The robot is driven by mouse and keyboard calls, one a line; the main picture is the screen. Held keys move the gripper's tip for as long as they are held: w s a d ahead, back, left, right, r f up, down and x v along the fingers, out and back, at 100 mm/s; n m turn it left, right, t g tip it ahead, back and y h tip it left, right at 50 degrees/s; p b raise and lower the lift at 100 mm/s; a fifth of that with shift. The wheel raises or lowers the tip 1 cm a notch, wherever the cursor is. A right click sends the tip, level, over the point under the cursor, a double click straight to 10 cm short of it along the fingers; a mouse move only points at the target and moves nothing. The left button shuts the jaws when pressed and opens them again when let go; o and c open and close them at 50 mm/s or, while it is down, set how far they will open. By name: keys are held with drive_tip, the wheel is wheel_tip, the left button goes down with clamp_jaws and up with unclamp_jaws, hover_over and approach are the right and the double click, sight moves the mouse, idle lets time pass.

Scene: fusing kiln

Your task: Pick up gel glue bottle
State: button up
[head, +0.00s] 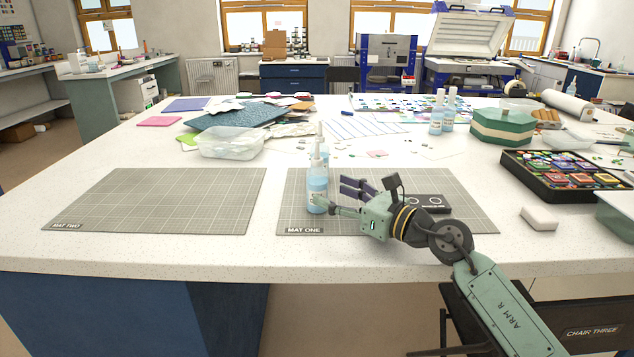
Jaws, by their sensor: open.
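A clear bottle of light-blue liquid with a pale nozzle, which looks like a gel glue bottle (317,190), stands upright on mat one (287,212), near its left edge. Its label is too small to read. My gripper (337,195) is open just to the right of this bottle, with its fingers pointing left. The nearer, lower finger reaches the bottle's lower right side; I cannot tell whether it touches. The darker fingers are higher and to the right. Similar bottles stand behind it (320,143) and farther right, at the back (437,120).
A dark boxed device (430,202) lies on mat one behind my gripper. A clear tub (230,143) and glass sheets (237,115) are behind. A color tray (565,175) and white block (539,218) are at right. Mat two (155,200) is empty.

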sight(325, 189)
drive_tip(key=p+x, duration=0.2)
drive_tip(key=x, duration=0.2)
drive_tip(key=shift+s+a+r, duration=0.1)
drive_tip(key=shift+s+r, duration=0.05)
drive_tip(key=shift+s, duration=0.1)
drive_tip(key=shift+w+a, duration=0.45)
drive_tip(key=shift+c, duration=0.2)
clamp_jaws()
